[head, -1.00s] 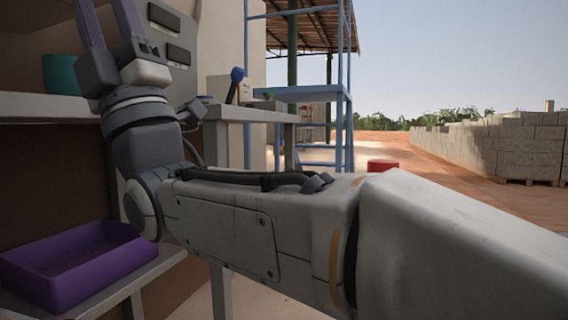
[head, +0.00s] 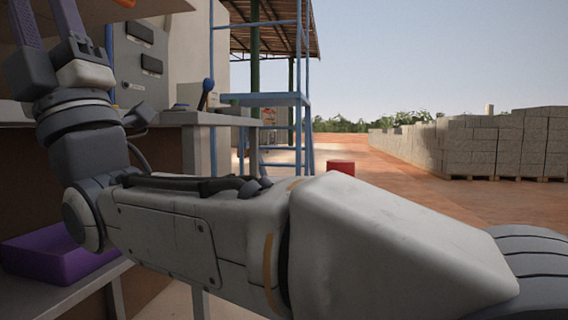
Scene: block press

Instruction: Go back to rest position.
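My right arm comes in from the lower right and reaches across to the left in the head view. My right gripper (head: 47,16) is at the upper left, pointing up, with its two purplish fingers apart. The fingertips are cut off by the top edge, and I see nothing held between the visible parts. My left gripper is not in view.
A grey bench (head: 190,118) with a blue-knobbed lever (head: 207,92) stands behind the arm, beside a grey control panel (head: 140,65). A purple tray (head: 50,262) sits on a lower shelf. A red drum (head: 341,167) and block stacks (head: 510,145) stand on open ground.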

